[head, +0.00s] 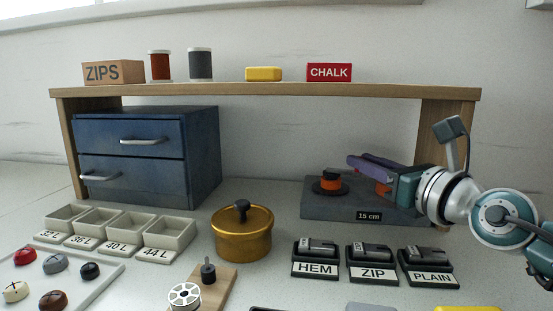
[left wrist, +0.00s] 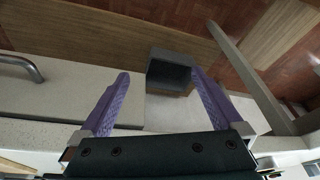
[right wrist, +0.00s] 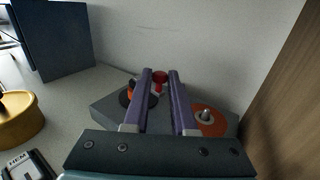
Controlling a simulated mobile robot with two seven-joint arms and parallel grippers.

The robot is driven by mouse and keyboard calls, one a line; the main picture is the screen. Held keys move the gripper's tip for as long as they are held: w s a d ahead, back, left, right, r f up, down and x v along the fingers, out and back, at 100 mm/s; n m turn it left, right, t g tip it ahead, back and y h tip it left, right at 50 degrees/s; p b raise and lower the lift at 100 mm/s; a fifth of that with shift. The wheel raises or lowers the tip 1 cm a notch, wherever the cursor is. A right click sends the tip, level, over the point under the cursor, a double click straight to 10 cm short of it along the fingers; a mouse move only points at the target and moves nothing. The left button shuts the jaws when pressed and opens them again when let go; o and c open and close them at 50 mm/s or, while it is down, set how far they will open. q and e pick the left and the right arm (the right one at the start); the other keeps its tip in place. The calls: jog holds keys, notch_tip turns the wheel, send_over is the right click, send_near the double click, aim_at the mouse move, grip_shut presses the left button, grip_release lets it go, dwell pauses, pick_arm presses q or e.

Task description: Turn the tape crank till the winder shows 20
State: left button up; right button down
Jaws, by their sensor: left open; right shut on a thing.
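The tape winder is a low grey box (head: 320,207) with a label reading "15 cm" (head: 369,216). A black disc with an orange spool (head: 330,182) sits on its left part, also seen in the right wrist view (right wrist: 140,97). An orange disc with a grey hub (right wrist: 208,119) is on its other side. My right gripper (head: 352,162) reaches over the winder from the right. Its purple fingers (right wrist: 160,76) are shut on a red knob (right wrist: 160,86), which looks like the crank's handle. My left gripper (left wrist: 165,88) is open and empty, outside the head view.
A wooden shelf (head: 270,91) spans above the winder, its right post (head: 455,120) close to my right wrist. Labelled black HEM, ZIP and PLAIN units (head: 372,264) stand in front. A brass pot (head: 243,238) is to the left. A dark bin (left wrist: 170,72) lies below my left gripper.

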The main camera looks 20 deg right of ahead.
jog(key=shift+s+a+r+m+h+p, duration=0.3)
jog(key=shift+m+h+p, duration=0.55)
jog(key=shift+p, duration=0.85)
jog(key=shift+w+a+r+m+h+p, duration=0.1)
jog(key=shift+a+m+h+p, duration=0.35)
jog(key=shift+h+p, duration=1.05)
jog(key=shift+s+a+f+m+g+h+p, duration=0.15)
jog(key=shift+f+m+g+h+p, duration=0.15)
jog(key=shift+m+h+p, duration=0.15)
jog(key=shift+f, duration=0.1)
jog(key=c, duration=0.8)
grip_release()
jog(key=shift+o, duration=0.2)
jog(key=shift+s, duration=0.3)
jog(key=p+v, duration=0.1)
jog(key=v, duration=0.7)
jog(key=shift+s+p, duration=0.2)
jog(key=shift+p, duration=0.1)
jog(key=shift+s+a, duration=0.2)
jog(key=shift+s, duration=0.25)
